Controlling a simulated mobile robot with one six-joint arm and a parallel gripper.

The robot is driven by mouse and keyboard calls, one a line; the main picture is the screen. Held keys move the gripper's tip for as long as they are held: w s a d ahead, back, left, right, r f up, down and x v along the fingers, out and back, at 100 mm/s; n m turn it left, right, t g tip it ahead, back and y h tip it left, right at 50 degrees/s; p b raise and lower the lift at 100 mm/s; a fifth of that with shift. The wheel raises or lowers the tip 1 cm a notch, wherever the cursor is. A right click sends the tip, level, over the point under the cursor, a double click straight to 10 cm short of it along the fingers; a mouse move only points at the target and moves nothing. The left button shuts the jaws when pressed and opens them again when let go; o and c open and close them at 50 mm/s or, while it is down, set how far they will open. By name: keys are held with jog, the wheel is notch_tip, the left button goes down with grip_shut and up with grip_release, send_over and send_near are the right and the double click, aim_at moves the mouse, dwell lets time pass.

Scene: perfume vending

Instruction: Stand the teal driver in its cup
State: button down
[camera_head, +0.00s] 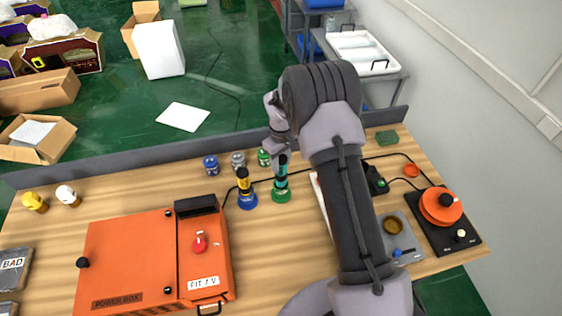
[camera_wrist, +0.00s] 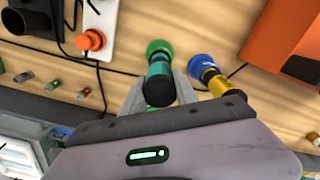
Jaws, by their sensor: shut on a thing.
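The teal driver (camera_head: 282,171), with a dark handle end, stands roughly upright at the green cup (camera_head: 281,195) on the wooden bench. My gripper (camera_head: 281,150) is above it, shut on its upper part. In the wrist view the teal driver (camera_wrist: 160,72) lies between the two grey fingers of my gripper (camera_wrist: 161,88), with its black end toward the camera. The green cup (camera_wrist: 160,47) shows just beyond its lower end. The driver looks lined up with the cup, but I cannot tell how deep its tip sits.
A yellow driver (camera_head: 243,180) stands in a blue cup (camera_head: 247,200) close to the left. Small blue, grey and green jars stand behind. An orange power box (camera_head: 130,255) fills the bench's left part. A black cable (camera_head: 262,180) runs past the cups.

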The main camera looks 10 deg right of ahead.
jog(key=shift+f+b, duration=1.2)
jog(key=shift+f, duration=0.35)
jog(key=c, duration=0.9)
grip_release()
jog(key=shift+o, duration=0.2)
